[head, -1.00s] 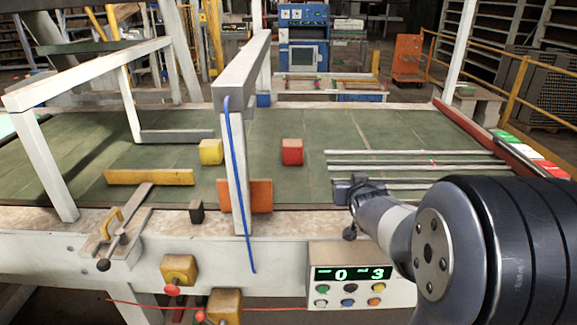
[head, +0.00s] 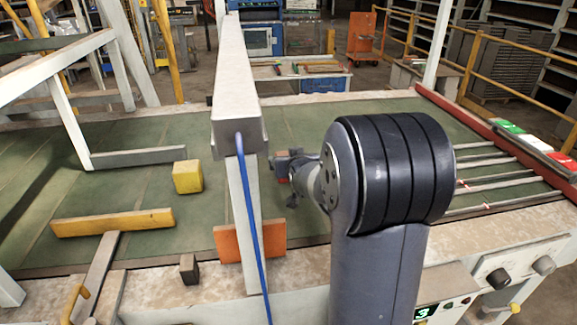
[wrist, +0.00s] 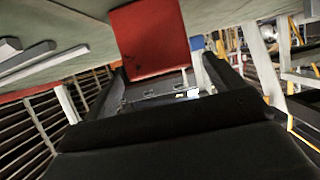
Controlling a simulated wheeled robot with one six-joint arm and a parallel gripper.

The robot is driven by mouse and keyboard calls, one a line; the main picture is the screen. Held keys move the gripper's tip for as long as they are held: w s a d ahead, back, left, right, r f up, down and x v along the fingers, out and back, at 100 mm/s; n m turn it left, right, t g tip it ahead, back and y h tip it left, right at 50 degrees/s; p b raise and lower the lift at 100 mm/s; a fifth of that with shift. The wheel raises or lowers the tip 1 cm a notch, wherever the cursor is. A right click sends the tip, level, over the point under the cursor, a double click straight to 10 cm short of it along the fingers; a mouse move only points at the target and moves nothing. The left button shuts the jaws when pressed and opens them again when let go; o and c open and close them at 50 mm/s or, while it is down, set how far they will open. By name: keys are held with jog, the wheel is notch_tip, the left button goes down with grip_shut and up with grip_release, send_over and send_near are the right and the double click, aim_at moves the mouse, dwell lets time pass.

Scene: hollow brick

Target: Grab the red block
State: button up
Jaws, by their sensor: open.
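The red block (wrist: 148,38) fills the top middle of the wrist view, with its lower edge lying between the two finger ends. In the head view only a sliver of the red block (head: 283,181) shows; my gripper and arm hide the rest. My gripper (head: 287,163) is open at the block, low over the green table. In the wrist view my gripper (wrist: 165,68) has dark fingers on either side of the block, with a gap showing at the right finger. Contact cannot be told.
A grey post and beam (head: 238,100) with a blue cable stand just left of my gripper. A yellow block (head: 188,177), an orange plate (head: 232,243) and a yellow bar (head: 112,223) are further left. Metal rods (head: 490,180) lie to the right.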

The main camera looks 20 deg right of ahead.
jog(key=shift+p+x, duration=1.1)
jog(key=shift+x, duration=1.6)
jog(key=shift+a, duration=0.1)
jog(key=c, duration=1.2)
jog(key=shift+o, duration=0.2)
